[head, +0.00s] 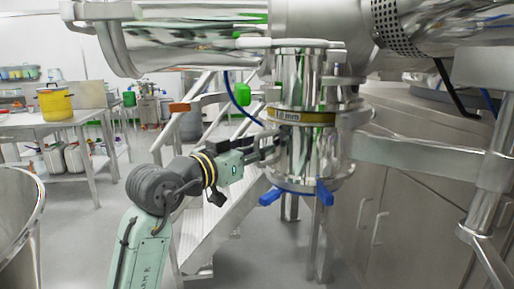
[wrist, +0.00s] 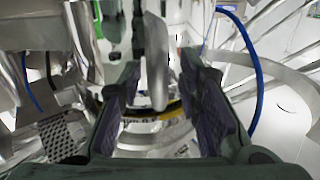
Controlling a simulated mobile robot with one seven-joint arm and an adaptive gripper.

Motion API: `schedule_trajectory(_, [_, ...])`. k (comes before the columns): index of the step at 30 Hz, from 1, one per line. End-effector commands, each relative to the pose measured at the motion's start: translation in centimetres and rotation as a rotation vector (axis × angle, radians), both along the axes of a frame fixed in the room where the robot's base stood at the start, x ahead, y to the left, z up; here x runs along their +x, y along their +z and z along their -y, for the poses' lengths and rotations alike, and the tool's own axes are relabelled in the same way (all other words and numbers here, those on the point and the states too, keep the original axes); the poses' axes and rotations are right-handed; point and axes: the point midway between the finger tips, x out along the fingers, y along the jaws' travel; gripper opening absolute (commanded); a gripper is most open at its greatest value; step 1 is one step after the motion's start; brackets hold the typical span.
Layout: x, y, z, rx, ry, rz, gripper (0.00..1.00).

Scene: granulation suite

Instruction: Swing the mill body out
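The mill body (head: 300,155) is a polished steel cylinder with a yellow band (head: 303,117) marked in mm, hanging under large steel pipework in the head view. Blue handles (head: 324,192) stick out at its lower rim. My gripper (head: 272,146) reaches in from the left, close beside the cylinder; its tips are hard to make out there. In the wrist view my gripper (wrist: 162,110) is open, its dark pads well apart. A rounded upright steel bar (wrist: 156,62) stands between the pads with gaps on both sides. The yellow band (wrist: 170,109) shows behind it.
A steel arm with an orange end (head: 180,107) juts left from the upper clamp. White stairs (head: 215,195) stand behind my arm. A grey cabinet (head: 400,225) and a steel post (head: 492,180) close off the right. A blue hose (wrist: 258,80) curves past my gripper.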

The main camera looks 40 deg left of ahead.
Motion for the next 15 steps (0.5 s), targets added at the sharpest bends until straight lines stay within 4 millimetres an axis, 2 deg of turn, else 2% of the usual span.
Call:
schedule_trajectory(2, [-0.01, 0.00, 0.00, 0.000, 0.000, 0.000, 0.29])
schedule_trajectory(15, [-0.04, 0.01, 0.00, 0.000, 0.000, 0.000, 0.00])
